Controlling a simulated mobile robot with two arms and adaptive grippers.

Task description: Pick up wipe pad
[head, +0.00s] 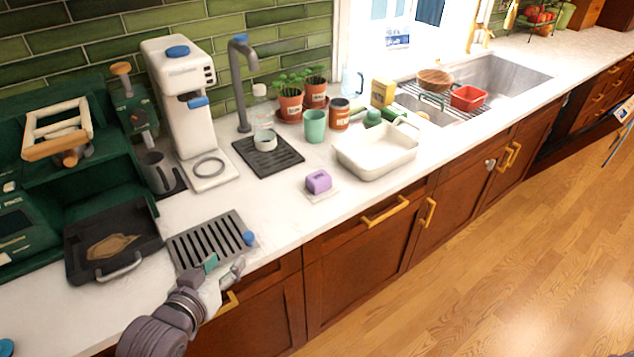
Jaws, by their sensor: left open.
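No item is clearly labelled as the wipe pad. A small teal piece (210,263) shows at the tip of my left gripper, at the front edge of a dark slatted grate; I cannot tell if it is a pad or part of the gripper. A purple block (318,181) sits on a small white base on the counter, to the right of the gripper and apart from it. My left gripper (225,275) is open at the counter's front edge, its fingers near the grate. My right gripper is not in view.
The slatted grate (190,247) has a blue knob (249,238) at its right end. A black tray (84,262) with a brown patch lies left of it. A white coffee machine (182,75) stands behind. A cream basin (375,158) is at right. Counter between grate and purple block is clear.

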